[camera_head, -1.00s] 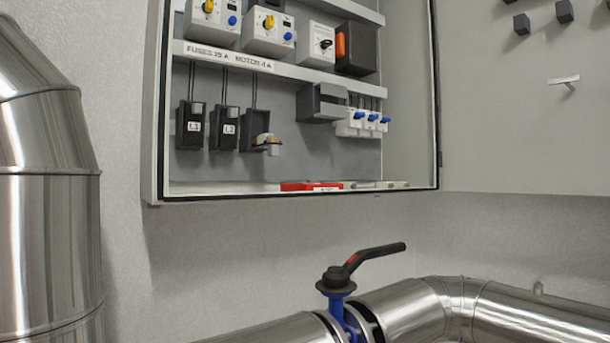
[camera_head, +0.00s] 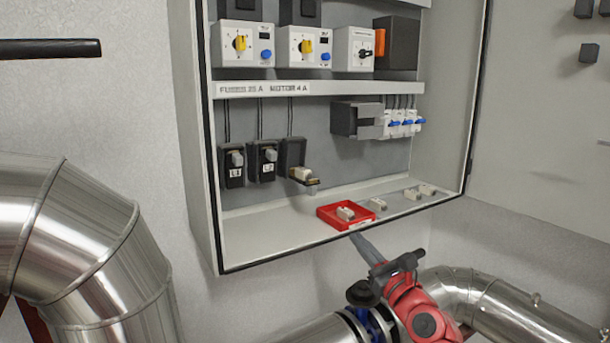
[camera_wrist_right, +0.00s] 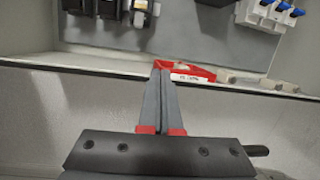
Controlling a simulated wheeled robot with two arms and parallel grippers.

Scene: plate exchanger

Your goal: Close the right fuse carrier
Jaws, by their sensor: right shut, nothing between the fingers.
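The right fuse carrier (camera_head: 293,152) is the third black holder in the row, right of the closed L1 (camera_head: 233,168) and L2 (camera_head: 263,162) carriers. Its front is swung open and down, with a pale fuse (camera_head: 303,174) on it. In the right wrist view, the carrier's open part with the fuse shows at the top (camera_wrist_right: 142,14). My right gripper (camera_head: 356,238) is below and right of it, at the cabinet's front lower edge, apart from the carrier. Its fingers (camera_wrist_right: 161,70) are together and empty. My left gripper is not in view.
A red tray (camera_head: 325,222) with a pale part lies on the cabinet floor, close to my right fingertips; several loose pale parts lie right of it. Metal pipes (camera_head: 75,230) and a valve lie below. A dark bar (camera_head: 50,49) is at upper left.

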